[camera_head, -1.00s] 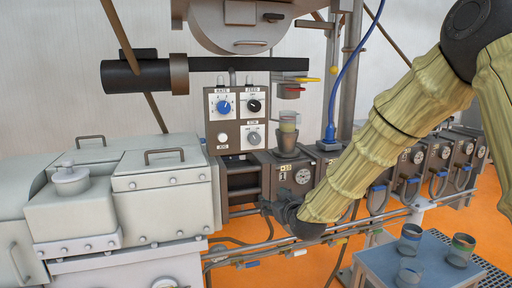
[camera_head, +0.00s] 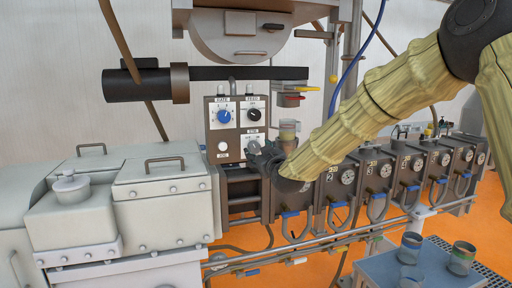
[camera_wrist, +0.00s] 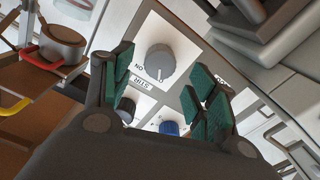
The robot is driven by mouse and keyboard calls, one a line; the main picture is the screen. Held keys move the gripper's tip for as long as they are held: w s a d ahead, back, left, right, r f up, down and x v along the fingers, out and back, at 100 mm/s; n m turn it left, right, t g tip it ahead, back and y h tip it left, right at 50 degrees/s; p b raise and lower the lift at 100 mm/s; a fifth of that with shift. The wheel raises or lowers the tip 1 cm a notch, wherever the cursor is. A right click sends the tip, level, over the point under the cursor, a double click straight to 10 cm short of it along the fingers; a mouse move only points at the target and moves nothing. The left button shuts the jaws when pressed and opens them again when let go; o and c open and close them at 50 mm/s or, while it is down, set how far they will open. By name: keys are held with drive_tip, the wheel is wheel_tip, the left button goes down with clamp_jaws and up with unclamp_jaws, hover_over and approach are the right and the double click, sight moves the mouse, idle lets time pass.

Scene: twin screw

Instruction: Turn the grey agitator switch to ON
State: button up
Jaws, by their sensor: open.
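The grey agitator switch (camera_wrist: 160,62) is a round knob on a white plate in the wrist view. It has a white mark at its lower edge, and partly readable lettering lies beside it. My gripper (camera_wrist: 159,84) is open, its green-padded fingers on either side of the knob's position in the picture, with no clear contact. In the head view my gripper (camera_head: 258,152) is at the lower right of the control panel (camera_head: 237,135) and largely hides the grey switch.
A blue knob (camera_head: 224,116) and a black knob (camera_head: 254,115) sit above on the panel, with a white button (camera_head: 223,146) at lower left. A cup-like feeder (camera_head: 288,130) stands close right of my gripper. Cups stand on a blue table (camera_head: 385,270).

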sight(256, 148)
drive_tip(key=shift+p+x, duration=0.5)
drive_tip(key=shift+x, duration=1.55)
drive_tip(key=shift+c, duration=0.2)
drive_tip(key=c, duration=1)
